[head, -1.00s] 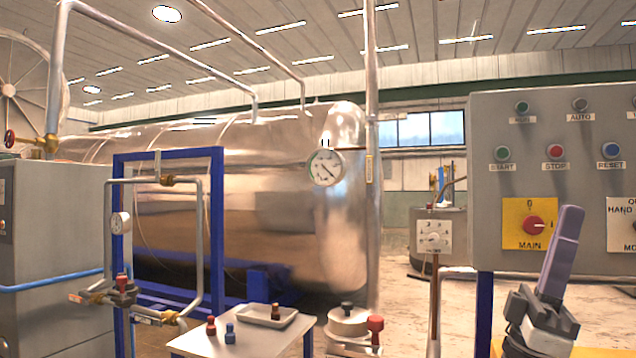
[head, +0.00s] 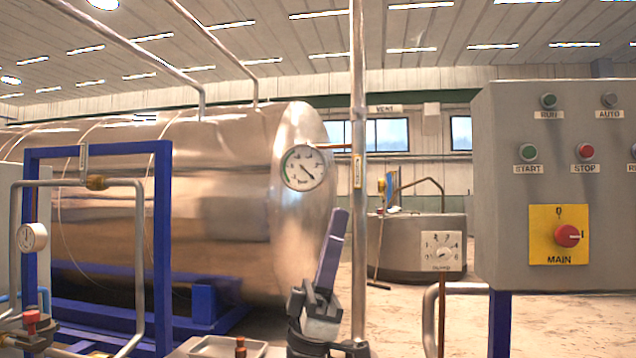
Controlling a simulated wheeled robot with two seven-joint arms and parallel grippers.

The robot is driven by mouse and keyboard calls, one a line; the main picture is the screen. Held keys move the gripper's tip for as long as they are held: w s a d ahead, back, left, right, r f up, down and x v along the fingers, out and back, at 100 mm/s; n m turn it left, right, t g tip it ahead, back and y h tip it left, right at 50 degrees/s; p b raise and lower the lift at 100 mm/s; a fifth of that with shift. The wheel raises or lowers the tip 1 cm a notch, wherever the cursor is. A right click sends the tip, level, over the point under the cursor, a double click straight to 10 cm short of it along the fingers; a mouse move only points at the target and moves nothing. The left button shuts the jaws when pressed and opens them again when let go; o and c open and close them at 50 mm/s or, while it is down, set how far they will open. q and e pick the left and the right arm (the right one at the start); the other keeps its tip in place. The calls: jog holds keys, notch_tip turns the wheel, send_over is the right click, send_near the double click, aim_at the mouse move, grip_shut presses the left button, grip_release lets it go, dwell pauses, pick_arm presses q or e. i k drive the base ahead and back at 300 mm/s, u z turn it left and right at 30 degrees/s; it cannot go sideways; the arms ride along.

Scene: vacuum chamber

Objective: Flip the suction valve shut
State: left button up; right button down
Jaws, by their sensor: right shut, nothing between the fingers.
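No part in view is readably labelled as the suction valve, so I cannot tell which it is. A valve with a red knob (head: 31,320) sits on the pipework at the lower left. The vertical steel pipe (head: 358,90) carries a small yellowish tag too small to read. My right gripper (head: 334,228) is at the lower middle, pointing up, with its long purple-grey fingers shut and empty. It appears in front of the tank's right end and just left of the vertical pipe; I see no clear contact. My left gripper is out of view.
A large steel tank (head: 200,220) with a round gauge (head: 303,167) fills the left. A blue frame (head: 163,250) stands before it. A grey control panel (head: 500,230) with a red MAIN switch (head: 567,236) is at the right. A tray (head: 205,346) is at the bottom.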

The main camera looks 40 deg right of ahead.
aim_at(356, 160)
jog(key=z, duration=0.35)
jog(key=i, duration=1.6)
jog(key=z, duration=0.25)
